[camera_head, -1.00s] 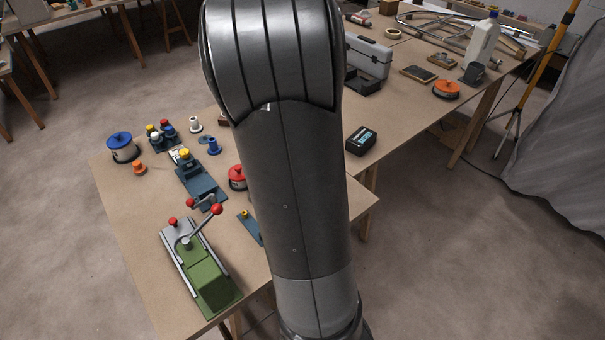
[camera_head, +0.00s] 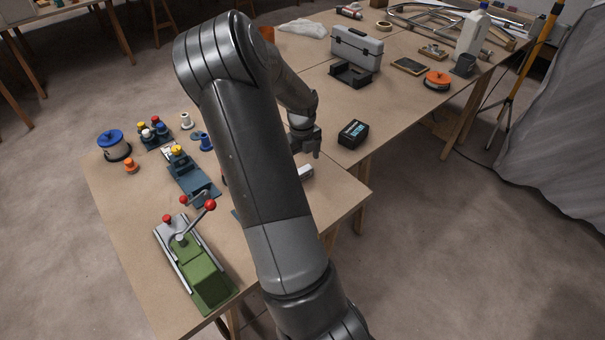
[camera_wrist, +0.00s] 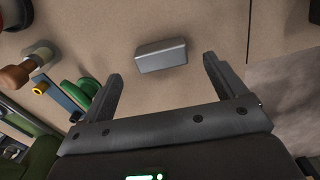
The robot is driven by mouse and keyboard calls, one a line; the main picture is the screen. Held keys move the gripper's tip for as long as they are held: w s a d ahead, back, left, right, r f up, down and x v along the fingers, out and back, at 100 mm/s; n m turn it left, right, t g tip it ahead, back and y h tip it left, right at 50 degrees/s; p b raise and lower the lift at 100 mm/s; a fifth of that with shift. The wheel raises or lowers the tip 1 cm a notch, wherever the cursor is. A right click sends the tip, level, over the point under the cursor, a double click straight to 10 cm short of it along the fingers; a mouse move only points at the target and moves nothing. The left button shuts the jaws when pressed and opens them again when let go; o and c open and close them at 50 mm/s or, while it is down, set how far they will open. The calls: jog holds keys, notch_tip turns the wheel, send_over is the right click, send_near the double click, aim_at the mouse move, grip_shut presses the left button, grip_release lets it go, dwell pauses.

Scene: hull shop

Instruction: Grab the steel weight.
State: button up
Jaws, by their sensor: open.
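The steel weight, a plain grey block (camera_wrist: 161,56), lies on the table in the wrist view, just beyond and between my fingertips. In the head view a light grey block (camera_head: 306,173) that appears to be it shows beside my forearm, which partly hides it. My gripper (camera_wrist: 162,69) is open and empty, with its fingers spread wider than the block. In the head view my gripper (camera_head: 313,154) hangs above the table near the block, pointing down. I cannot tell its exact height.
A black box with a display (camera_head: 353,133) sits right of my gripper near the table edge. A green clamp device (camera_head: 203,272), a blue fixture (camera_head: 193,181) and a blue-topped tin (camera_head: 112,145) stand left. A grey toolbox (camera_head: 357,48) is behind. A table edge shows right in the wrist view.

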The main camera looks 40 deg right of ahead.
aim_at(302, 170)
notch_tip(302, 170, down, 5)
jog(key=shift+s+f, duration=0.1)
jog(key=shift+c, duration=0.3)
jog(key=c, duration=1.4)
jog(key=shift+d, duration=0.1)
jog(key=shift+r, duration=0.2)
